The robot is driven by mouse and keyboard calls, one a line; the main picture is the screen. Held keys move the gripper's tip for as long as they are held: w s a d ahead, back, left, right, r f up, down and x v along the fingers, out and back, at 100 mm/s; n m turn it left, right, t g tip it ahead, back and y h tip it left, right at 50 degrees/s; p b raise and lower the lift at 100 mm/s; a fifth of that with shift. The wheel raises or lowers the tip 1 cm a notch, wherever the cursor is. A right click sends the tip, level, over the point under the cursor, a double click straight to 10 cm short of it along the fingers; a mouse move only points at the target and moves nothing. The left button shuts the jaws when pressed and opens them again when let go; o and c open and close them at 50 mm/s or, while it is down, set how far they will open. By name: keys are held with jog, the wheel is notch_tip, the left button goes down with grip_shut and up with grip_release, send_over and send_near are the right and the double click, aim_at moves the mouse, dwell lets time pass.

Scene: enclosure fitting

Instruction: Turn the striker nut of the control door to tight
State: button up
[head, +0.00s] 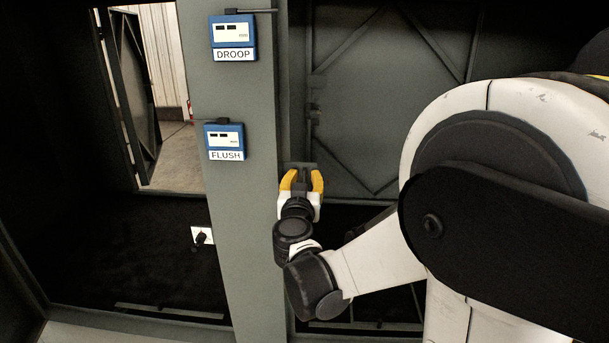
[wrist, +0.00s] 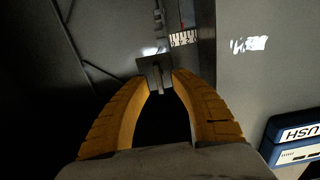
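My gripper (head: 302,181) has two yellow fingers and is at the right edge of the grey post, low in front of the braced door panel (head: 365,110). In the wrist view the fingertips (wrist: 162,80) stand apart on either side of a small grey plate with a narrow upright rib (wrist: 155,72). This plate is at the place of the striker, but I cannot make out a separate nut. I cannot tell whether the fingers press on it or only stand around it. The fingers and the dimness hide part of it.
The grey post (head: 238,200) carries a blue DROOP box (head: 233,36) and a blue FLUSH box (head: 225,140). A door (head: 130,80) stands open at the left. A white socket plate (head: 197,234) sits low left. My arm covers the right side.

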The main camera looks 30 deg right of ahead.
jog(key=v, duration=1)
jog(key=shift+s+a, duration=0.2)
jog(key=shift+s, duration=0.15)
jog(key=s+f+n+g+y+b, duration=0.1)
jog(key=s+f+g+b, duration=0.3)
jog(key=f, duration=0.5)
jog(key=s+f+n+g+y+b, duration=0.1)
jog(key=s+f+y+b, duration=0.15)
jog(key=f+b, duration=0.5)
jog(key=s+a+f+n+g+y+b, duration=0.3)
jog(key=s+a+f+n+y+b, duration=0.2)
jog(key=f, duration=0.8)
jog(key=s+a+y+b, duration=0.1)
jog(key=s+a+b, duration=0.2)
jog(key=s+a, duration=0.2)
jog(key=shift+s+a+f, duration=0.25)
jog(key=shift+a+f, duration=0.1)
jog(key=shift+a, duration=0.35)
jog(key=shift+d+y, duration=0.1)
jog(key=shift+y, duration=0.15)
